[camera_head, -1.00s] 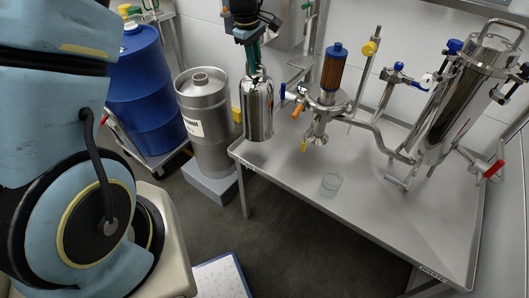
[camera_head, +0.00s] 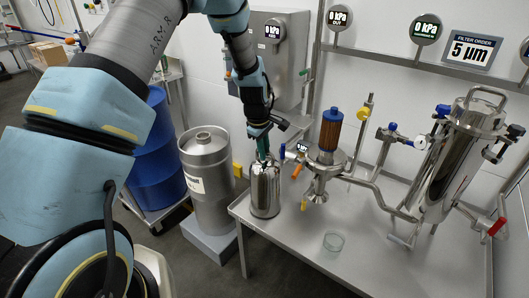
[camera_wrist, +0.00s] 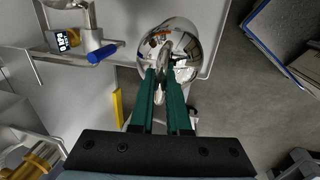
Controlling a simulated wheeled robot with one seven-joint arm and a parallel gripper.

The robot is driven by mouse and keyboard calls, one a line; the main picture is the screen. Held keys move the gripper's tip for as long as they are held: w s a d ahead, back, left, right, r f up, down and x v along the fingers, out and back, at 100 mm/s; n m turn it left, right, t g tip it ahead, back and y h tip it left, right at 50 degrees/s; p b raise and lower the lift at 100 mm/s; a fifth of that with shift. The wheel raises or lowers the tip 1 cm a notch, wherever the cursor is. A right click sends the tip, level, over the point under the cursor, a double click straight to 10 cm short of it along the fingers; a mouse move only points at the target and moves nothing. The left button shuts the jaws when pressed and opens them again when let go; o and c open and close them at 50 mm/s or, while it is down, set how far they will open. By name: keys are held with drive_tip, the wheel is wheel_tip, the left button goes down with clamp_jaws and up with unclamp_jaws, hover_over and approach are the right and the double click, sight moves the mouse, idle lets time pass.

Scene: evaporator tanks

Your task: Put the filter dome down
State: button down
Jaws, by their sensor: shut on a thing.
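The filter dome (camera_head: 265,190) is a shiny steel cylinder with a rounded top and a handle. My gripper (camera_head: 262,150) is shut on its top handle from above. The dome is upright over the left end of the steel table (camera_head: 300,240); whether its bottom rim touches the surface I cannot tell. In the wrist view, the dome (camera_wrist: 183,35) is seen from above, with the green fingers of my gripper (camera_wrist: 168,90) closed around the handle. To its right, the filter base carries an exposed brown cartridge (camera_head: 330,132) with a blue cap.
A closed steel filter housing (camera_head: 445,165) stands at the right. A steel keg (camera_head: 208,168) and blue drum (camera_head: 155,145) stand left of the table. A blue-handled valve (camera_wrist: 102,53) lies close to the dome. The table's front middle is clear.

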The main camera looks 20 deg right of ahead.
drive_tip(key=shift+f, duration=0.5)
drive_tip(key=c, duration=0.9)
unclamp_jaws()
wheel_tip(320, 180, up, 12)
drive_tip(key=s+a+b, duration=0.1)
drive_tip(key=a+b, duration=0.1)
drive_tip(key=s+a+r+m+y, duration=0.1)
drive_tip(key=a+r+m, duration=0.1)
drive_tip(key=a, duration=0.9)
drive_tip(key=a+r+m, duration=0.1)
drive_tip(key=a+r, duration=0.1)
drive_tip(key=a, duration=0.8)
drive_tip(key=s+a+m, duration=0.1)
drive_tip(key=s+a, duration=0.2)
drive_tip(key=a, duration=0.1)
drive_tip(key=s+a+m, duration=0.1)
drive_tip(key=s+a, duration=0.2)
drive_tip(key=a, duration=0.2)
drive_tip(key=s+a+m, duration=0.2)
drive_tip(key=s+a, duration=0.1)
drive_tip(key=a, duration=0.1)
drive_tip(key=shift+s+a+t+y, duration=0.1)
drive_tip(key=shift+a+t+y, duration=0.2)
drive_tip(key=shift+y, duration=0.1)
